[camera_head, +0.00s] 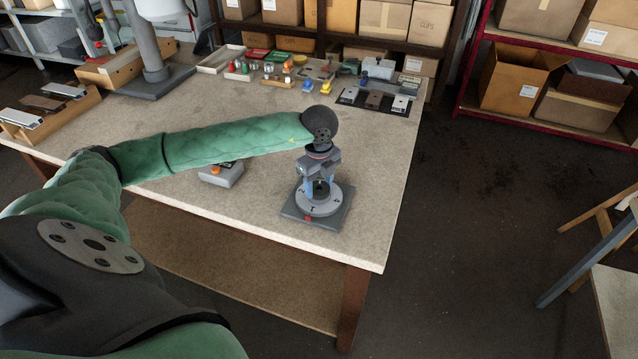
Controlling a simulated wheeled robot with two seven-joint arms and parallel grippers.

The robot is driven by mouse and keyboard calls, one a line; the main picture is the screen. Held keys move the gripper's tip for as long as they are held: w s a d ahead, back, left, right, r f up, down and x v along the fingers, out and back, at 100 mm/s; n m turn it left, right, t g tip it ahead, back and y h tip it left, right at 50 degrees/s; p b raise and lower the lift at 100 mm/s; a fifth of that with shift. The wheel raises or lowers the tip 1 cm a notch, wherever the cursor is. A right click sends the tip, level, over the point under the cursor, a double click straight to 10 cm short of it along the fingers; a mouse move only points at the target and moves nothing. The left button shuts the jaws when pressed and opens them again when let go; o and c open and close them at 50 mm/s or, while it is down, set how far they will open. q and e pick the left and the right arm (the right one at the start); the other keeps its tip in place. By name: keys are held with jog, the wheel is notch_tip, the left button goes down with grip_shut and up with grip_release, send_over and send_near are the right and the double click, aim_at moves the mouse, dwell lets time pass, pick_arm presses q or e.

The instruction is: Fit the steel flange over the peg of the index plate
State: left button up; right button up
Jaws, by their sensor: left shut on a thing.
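The steel flange (318,207) is a round light-grey disc with dark marks on its face, in the head view right of the middle of the table. My left gripper (321,187) points down over it with blue fingers and is shut on its middle part. The index plate (291,212) is a dark grey square base directly under the flange, with a small red mark at its front. The fingers and flange hide the peg. I cannot tell whether the flange rests on the plate or hangs just above it. My right gripper is not in view.
A grey box with an orange-red top (222,174) stands left of the plate, below my left forearm. Trays and small parts (270,75) line the table's back. A dark mat with several parts (376,100) lies at the back right.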

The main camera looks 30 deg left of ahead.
pick_arm(q)
jog(key=shift+f+b, duration=0.6)
jog(key=shift+f, duration=0.15)
dwell(0.4)
jog(key=o, duration=1.3)
jog(key=shift+o, duration=0.2)
